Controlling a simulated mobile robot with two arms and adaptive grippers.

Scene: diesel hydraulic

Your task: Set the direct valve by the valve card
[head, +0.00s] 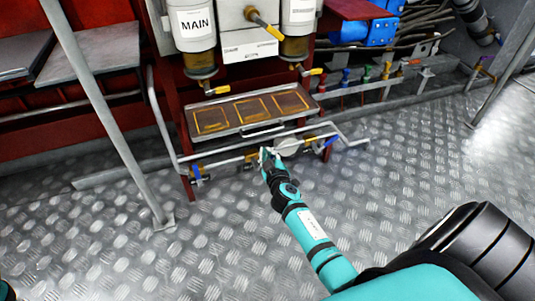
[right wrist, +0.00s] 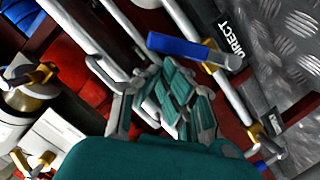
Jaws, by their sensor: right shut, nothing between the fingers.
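The direct valve shows in the right wrist view as a blue lever (right wrist: 187,47) on a brass body, beside a black "DIRECT" label (right wrist: 230,38). Its lever lies roughly across the grey pipe. In the head view the blue lever at the right end of the low pipe (head: 331,141) appears to be this valve. My right gripper (head: 268,156) is shut and empty at the low pipe, left of that lever and apart from it. Its fingers (right wrist: 170,95) also show in the wrist view. No text that I can identify as the valve card is readable.
A second blue-handled valve (head: 197,174) is at the pipe's left end. A tray (head: 250,112) with yellow-outlined panels sits above the pipe. A canister marked "MAIN" (head: 196,25) hangs above. A grey post (head: 110,115) stands at left. The tread-plate floor (head: 400,190) is clear.

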